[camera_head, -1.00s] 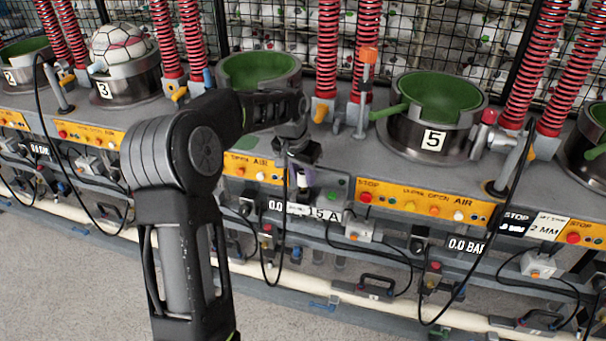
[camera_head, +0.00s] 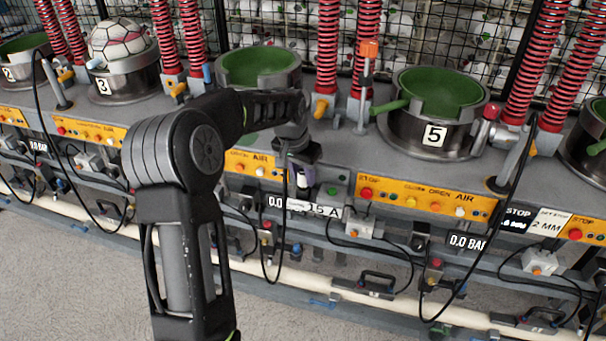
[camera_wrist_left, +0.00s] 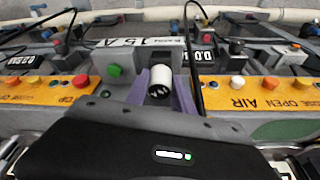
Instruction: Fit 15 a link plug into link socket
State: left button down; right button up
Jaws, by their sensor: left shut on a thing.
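My left gripper (camera_head: 305,180) is in front of the fourth press, beside the "15 A" label plate (camera_head: 326,210). In the left wrist view its purple fingers (camera_wrist_left: 161,88) are shut on a link plug (camera_wrist_left: 160,82), a short white cylinder with a dark end showing small round marks. The same label plate (camera_wrist_left: 140,42) shows upside down just beyond the plug. A grey box with a green button (camera_wrist_left: 114,70) stands beside the fingers. My right gripper is not in view.
An orange control panel (camera_head: 425,200) runs along the press front to the right. Press bowl 5 (camera_head: 436,100) stands to the right. Grey floor (camera_head: 80,285) is clear at the lower left.

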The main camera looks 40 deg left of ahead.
pick_arm(q)
jog(key=shift+f, duration=0.1)
jog(key=shift+f+b, duration=0.35)
jog(key=shift+f, duration=0.15)
dwell(0.5)
